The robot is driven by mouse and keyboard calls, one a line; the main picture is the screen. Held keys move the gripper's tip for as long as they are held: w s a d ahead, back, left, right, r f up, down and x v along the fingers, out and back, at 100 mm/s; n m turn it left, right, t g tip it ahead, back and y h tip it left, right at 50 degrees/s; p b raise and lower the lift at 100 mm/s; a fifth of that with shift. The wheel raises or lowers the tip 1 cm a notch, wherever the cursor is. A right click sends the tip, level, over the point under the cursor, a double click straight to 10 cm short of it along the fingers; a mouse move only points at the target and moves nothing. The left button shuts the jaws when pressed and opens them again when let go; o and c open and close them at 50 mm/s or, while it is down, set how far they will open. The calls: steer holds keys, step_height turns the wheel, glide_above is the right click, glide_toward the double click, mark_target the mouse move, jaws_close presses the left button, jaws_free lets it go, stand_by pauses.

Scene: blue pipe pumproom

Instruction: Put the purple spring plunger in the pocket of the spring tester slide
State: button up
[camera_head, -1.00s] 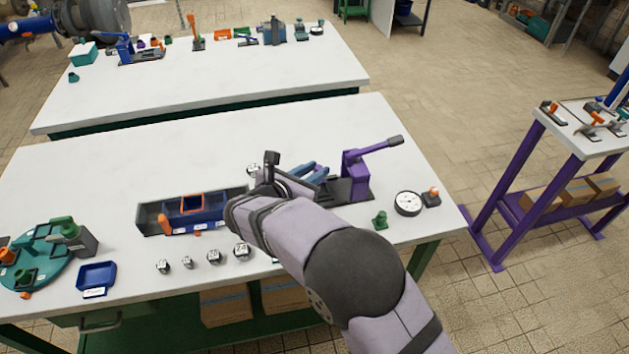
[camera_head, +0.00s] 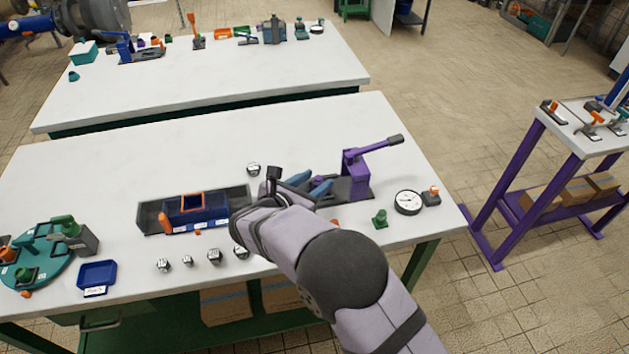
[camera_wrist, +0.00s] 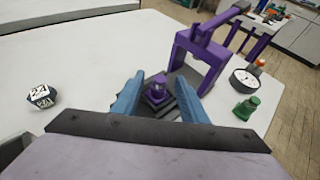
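The purple spring plunger (camera_wrist: 157,86) stands upright on the dark slide (camera_wrist: 184,128) of the spring tester, between my fingers in the wrist view. Whether its base sits fully down in the pocket cannot be told. My gripper (camera_wrist: 160,80) is open; its two blue fingers are on either side of the plunger, with visible gaps. In the head view, my gripper (camera_head: 309,182) is at the left of the purple spring tester (camera_head: 356,175), and the plunger is not discernible there. The tester's purple frame and lever (camera_wrist: 206,50) are just beyond the plunger.
A round dial gauge (camera_head: 407,203) and a green part (camera_head: 380,218) stand right of the tester. A dark tray with a blue bin (camera_head: 205,215) lies to the left. Several marked blocks (camera_head: 214,256) line the front.

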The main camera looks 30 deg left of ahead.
steer(key=shift+r, duration=0.15)
steer(key=b+v, duration=0.1)
steer(key=v, duration=1.1)
steer(key=shift+b, duration=0.35)
